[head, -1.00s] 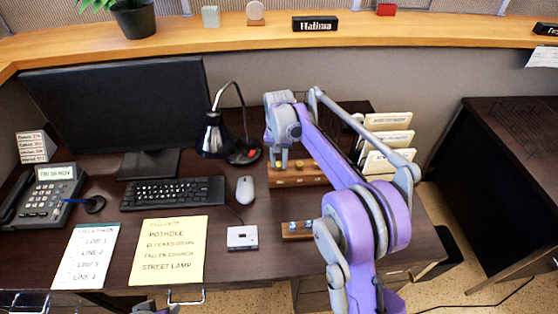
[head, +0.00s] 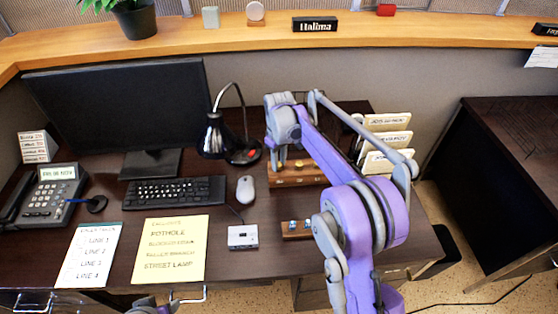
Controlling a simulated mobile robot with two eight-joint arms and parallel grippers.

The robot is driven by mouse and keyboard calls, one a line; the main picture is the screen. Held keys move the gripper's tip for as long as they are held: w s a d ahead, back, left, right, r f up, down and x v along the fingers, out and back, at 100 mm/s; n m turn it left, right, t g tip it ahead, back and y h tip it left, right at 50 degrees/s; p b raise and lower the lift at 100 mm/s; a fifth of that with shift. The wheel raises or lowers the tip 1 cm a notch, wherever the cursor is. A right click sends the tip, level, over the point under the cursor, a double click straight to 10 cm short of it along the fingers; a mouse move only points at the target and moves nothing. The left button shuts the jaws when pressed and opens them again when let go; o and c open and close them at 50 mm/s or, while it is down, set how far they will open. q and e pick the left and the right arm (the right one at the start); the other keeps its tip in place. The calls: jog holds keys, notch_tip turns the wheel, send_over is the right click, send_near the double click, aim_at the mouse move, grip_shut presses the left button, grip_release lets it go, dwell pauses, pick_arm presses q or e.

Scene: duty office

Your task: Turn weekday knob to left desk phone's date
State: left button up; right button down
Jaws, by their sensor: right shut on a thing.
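The desk phone (head: 50,196) stands at the left of the desk. Its small display (head: 57,173) seems to read FRI and a November date; the day number is too blurred to be sure. A wooden block (head: 312,177) with small brass-coloured parts and marks on its front sits right of the lamp. My right gripper (head: 283,164) reaches down onto the block's left part and is shut on a knob there, which its fingers mostly hide. The knob's pointing is not visible. Only a small part of my left arm shows at the bottom edge.
A lamp (head: 213,136), mouse (head: 245,190), keyboard (head: 173,191) and monitor (head: 120,105) stand left of my right arm. A small wooden holder (head: 290,236) and white box (head: 243,237) lie in front. A file rack (head: 384,140) is behind the arm.

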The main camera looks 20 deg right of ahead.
jog(key=n, duration=0.4)
jog(key=shift+n, duration=0.3)
dwell(0.3)
jog(key=c, duration=0.6)
grip_release()
jog(key=shift+c, duration=0.2)
notch_tip(320, 180, up, 11)
jog(key=p, duration=0.1)
